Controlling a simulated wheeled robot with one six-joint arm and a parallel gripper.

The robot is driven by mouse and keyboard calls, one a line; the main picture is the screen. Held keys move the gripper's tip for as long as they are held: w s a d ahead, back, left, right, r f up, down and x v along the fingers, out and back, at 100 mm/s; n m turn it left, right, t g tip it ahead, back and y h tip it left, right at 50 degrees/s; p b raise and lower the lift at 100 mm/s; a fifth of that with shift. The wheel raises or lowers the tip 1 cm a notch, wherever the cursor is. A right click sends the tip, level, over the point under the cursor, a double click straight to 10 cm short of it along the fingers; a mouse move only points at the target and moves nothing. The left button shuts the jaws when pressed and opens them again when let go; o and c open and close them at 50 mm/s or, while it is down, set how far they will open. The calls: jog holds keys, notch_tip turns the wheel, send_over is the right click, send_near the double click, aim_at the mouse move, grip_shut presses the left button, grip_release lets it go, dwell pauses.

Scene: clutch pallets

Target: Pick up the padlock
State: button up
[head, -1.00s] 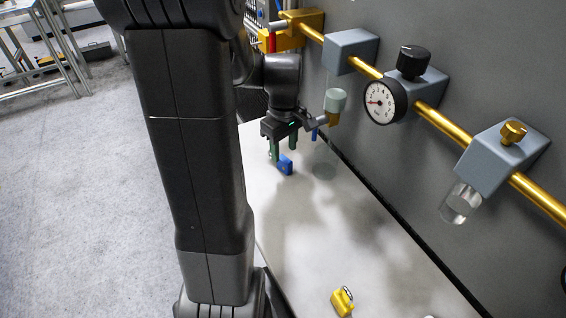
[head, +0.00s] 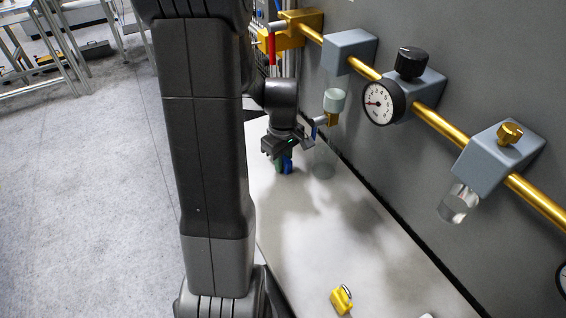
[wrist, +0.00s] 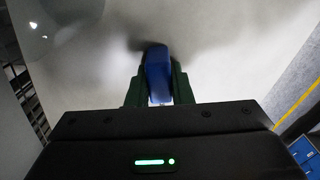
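A blue block-like object (head: 287,167), which may be a padlock, is at the far end of the grey bench; it also shows in the wrist view (wrist: 157,72). My gripper (head: 282,165) is down around it. In the wrist view its two green fingers (wrist: 159,88) lie close against both sides of the blue object, with no clear gap, so it looks shut on it. Whether the object touches the bench is hard to tell. A yellow padlock (head: 341,300) with a metal shackle lies at the near end of the bench, well away from my gripper.
A brass pipe (head: 440,119) with grey blocks and a pressure gauge (head: 379,104) runs along the wall to the right. A clear cup (head: 458,203) hangs below it. A pale-capped fitting (head: 334,101) is close to my wrist. The middle of the bench is clear.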

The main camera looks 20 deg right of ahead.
grip_shut()
notch_tip(320, 180, up, 10)
dwell(0.3)
dwell(0.4)
